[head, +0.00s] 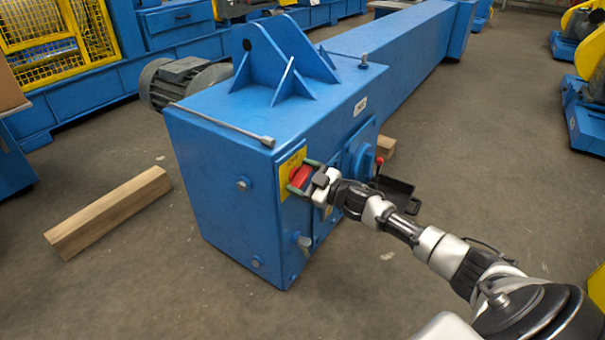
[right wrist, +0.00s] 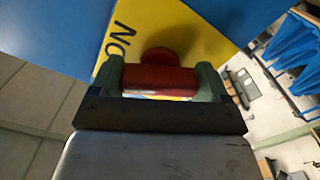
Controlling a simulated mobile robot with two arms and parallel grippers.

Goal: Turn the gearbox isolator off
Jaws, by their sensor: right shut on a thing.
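The gearbox isolator is a red rotary handle (head: 300,176) on a yellow plate (head: 290,162) on the near face of the blue gearbox housing (head: 225,165). My right gripper (head: 302,178) is at the handle, with its fingers on either side of it. In the right wrist view the red handle (right wrist: 158,80) sits between the two greenish fingertips of the right gripper (right wrist: 160,82), which are shut on it. The yellow plate there (right wrist: 180,35) carries the letters "ON", seen tilted at the left. My left gripper is not in view.
A long metal bar (head: 222,124) lies on top of the housing. A wooden beam (head: 108,210) lies on the floor at the left. A grey motor (head: 180,82) sticks out behind the housing. A red-knobbed lever (head: 379,161) and a black tray (head: 395,190) are beside my right arm.

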